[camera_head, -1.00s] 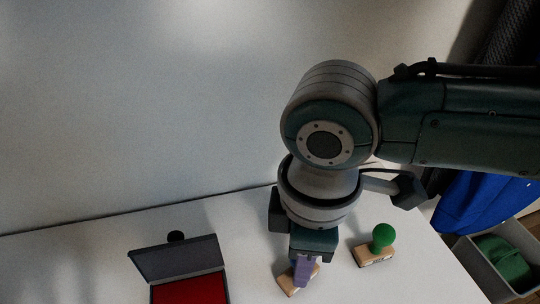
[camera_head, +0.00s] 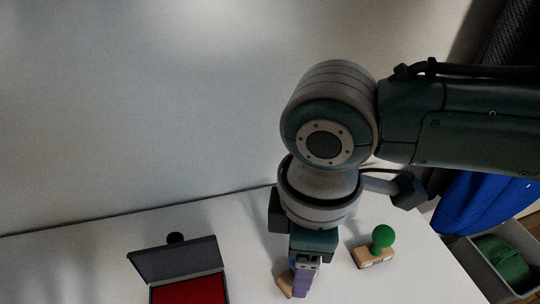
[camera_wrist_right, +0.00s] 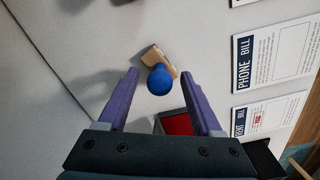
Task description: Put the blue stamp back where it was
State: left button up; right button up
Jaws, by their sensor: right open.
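The blue stamp has a round blue knob (camera_wrist_right: 160,81) and a wooden base (camera_wrist_right: 151,56) in the right wrist view. Its knob lies between the tips of my right gripper (camera_wrist_right: 160,76), with a gap on each side. My right gripper is open, with purple fingers. In the head view the right gripper (camera_head: 306,279) is over the stamp and hides its knob. Only part of the wooden base (camera_head: 284,284) shows, on the white table (camera_head: 250,265). My left gripper is not in view.
A green stamp (camera_head: 382,238) stands close to the right of my gripper. An open red ink pad (camera_head: 188,289) with a dark lid is at the left, with a black knob (camera_head: 176,237) behind it. Phone bill paper (camera_wrist_right: 272,57) lies at right in the wrist view.

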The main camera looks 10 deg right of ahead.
notch_tip(320, 180, up, 12)
jog(key=p, duration=0.2)
jog(key=s+a+f+m+t+y, duration=0.1)
jog(key=s+a+m+y, duration=0.25)
jog(key=s+a, duration=0.2)
jog(key=s+d+f+m+t+h, duration=0.1)
jog(key=s+d+m, duration=0.2)
jog(key=d, duration=0.4)
jog(key=s+d+f+m+t+h, duration=0.1)
jog(key=s+d+m+h, duration=0.1)
jog(key=d+m, duration=0.3)
jog(key=s+d, duration=0.1)
jog(key=d, duration=0.1)
jog(key=shift+s+d, duration=0.3)
jog(key=shift+d, duration=0.1)
jog(key=shift+m, duration=0.25)
